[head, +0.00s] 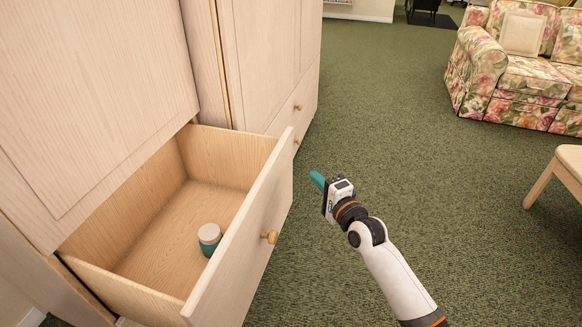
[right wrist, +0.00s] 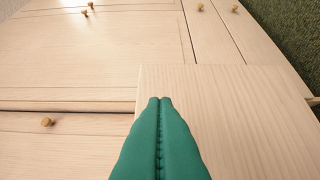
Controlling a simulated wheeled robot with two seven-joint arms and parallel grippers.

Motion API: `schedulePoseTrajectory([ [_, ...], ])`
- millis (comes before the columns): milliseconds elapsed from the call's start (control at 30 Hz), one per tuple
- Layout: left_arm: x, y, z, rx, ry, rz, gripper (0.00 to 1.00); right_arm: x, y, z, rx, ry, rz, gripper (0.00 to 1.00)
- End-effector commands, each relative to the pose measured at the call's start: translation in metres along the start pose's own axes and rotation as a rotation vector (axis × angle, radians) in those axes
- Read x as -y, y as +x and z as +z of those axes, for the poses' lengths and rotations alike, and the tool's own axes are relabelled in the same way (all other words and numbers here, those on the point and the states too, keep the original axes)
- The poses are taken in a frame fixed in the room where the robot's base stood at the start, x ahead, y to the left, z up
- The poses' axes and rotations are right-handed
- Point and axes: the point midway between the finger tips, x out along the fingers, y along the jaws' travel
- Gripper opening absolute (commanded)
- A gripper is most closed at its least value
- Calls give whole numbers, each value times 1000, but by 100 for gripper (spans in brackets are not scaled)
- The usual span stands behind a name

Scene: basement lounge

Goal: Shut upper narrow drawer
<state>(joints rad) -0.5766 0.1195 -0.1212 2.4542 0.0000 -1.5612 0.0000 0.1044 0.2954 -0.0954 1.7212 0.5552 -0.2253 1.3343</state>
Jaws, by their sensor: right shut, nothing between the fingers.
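The pale wood drawer (head: 236,262) is pulled well out of the cabinet in the head view, with a round wooden knob (head: 270,237) on its front. A small jar with a white lid and teal body (head: 209,238) stands inside it. My right gripper (head: 316,178) is shut and empty. Its teal fingers point toward the drawer front from the right, and a gap of green carpet shows between them in the head view. In the right wrist view the closed fingers (right wrist: 160,102) lie before a pale wood panel (right wrist: 230,110); contact cannot be told there. My left gripper is not in view.
The tall wood cabinet (head: 90,90) fills the left, with a second cabinet section (head: 265,60) beyond it. A floral sofa (head: 520,75) stands far right, and a wooden table or stool (head: 560,175) at the right edge. Green carpet (head: 400,110) is clear between.

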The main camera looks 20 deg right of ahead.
Motion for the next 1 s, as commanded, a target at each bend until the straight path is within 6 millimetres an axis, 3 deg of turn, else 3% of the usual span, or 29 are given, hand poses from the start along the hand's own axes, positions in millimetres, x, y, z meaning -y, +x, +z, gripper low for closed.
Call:
schedulePoseTrajectory([
  [33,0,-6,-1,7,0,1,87,1,12,0,0,0,3,0],
  [267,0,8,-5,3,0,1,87,2,58,0,0,-2,2,0],
  [400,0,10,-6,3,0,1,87,1,74,-15,-1,1,1,0],
  [600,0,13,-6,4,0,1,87,1,85,-26,1,0,0,0],
  [1000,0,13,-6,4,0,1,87,1,87,-28,1,-2,-1,0],
])
